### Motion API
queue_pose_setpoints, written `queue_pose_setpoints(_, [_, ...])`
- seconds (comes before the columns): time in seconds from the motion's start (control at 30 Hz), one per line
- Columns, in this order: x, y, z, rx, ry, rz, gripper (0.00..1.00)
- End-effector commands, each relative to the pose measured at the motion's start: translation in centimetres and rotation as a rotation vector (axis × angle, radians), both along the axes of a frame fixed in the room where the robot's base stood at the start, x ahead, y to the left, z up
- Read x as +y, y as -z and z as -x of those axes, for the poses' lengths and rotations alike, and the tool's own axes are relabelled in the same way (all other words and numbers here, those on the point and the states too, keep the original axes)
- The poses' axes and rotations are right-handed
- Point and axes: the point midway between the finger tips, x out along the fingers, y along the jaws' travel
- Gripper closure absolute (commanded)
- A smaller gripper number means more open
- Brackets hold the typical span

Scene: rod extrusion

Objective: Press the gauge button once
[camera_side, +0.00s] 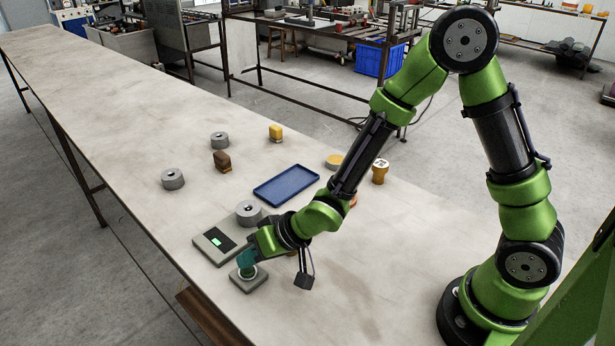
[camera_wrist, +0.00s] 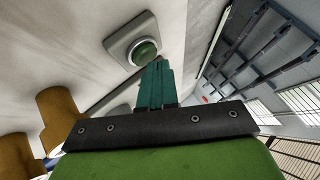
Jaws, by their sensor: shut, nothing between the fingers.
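The gauge button is a green dome (camera_wrist: 146,52) in a pale ring on a square grey base, seen at the top of the wrist view. In the side view its base (camera_side: 250,286) lies near the table's left edge, and my fingers mostly hide the dome. My gripper (camera_side: 247,268) points down over the button with its teal fingers together and nothing between them. In the wrist view the fingertips (camera_wrist: 158,62) are close to the dome's lower right edge. I cannot tell whether they touch it. The grey gauge (camera_side: 208,240) with a lit green display is just behind the button.
A grey ring (camera_side: 249,210) sits at the gauge. A blue tray (camera_side: 286,184), two more grey rings (camera_side: 173,179) (camera_side: 220,140), a brown block (camera_side: 222,161) and a yellow block (camera_side: 276,132) lie farther back. An orange-yellow knobbed piece (camera_side: 380,172) stands right. The table's far left is clear.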

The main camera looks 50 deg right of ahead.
Motion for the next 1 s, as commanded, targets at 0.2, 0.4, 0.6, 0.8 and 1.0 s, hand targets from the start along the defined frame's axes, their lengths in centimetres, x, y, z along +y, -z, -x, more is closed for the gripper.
queue_pose_setpoints(0.2, [0.01,0.31,0.01,0.001,-0.001,0.0,1.0])
queue_pose_setpoints(0.4, [0.02,0.53,0.0,0.0,-0.001,0.001,1.0])
queue_pose_setpoints(0.6, [0.03,0.76,0.0,-0.001,-0.001,0.0,1.0])
queue_pose_setpoints(0.8, [0.02,0.9,0.0,0.0,-0.001,0.001,1.0])
queue_pose_setpoints(1.0, [0.01,0.88,0.01,0.001,-0.001,0.0,1.0])
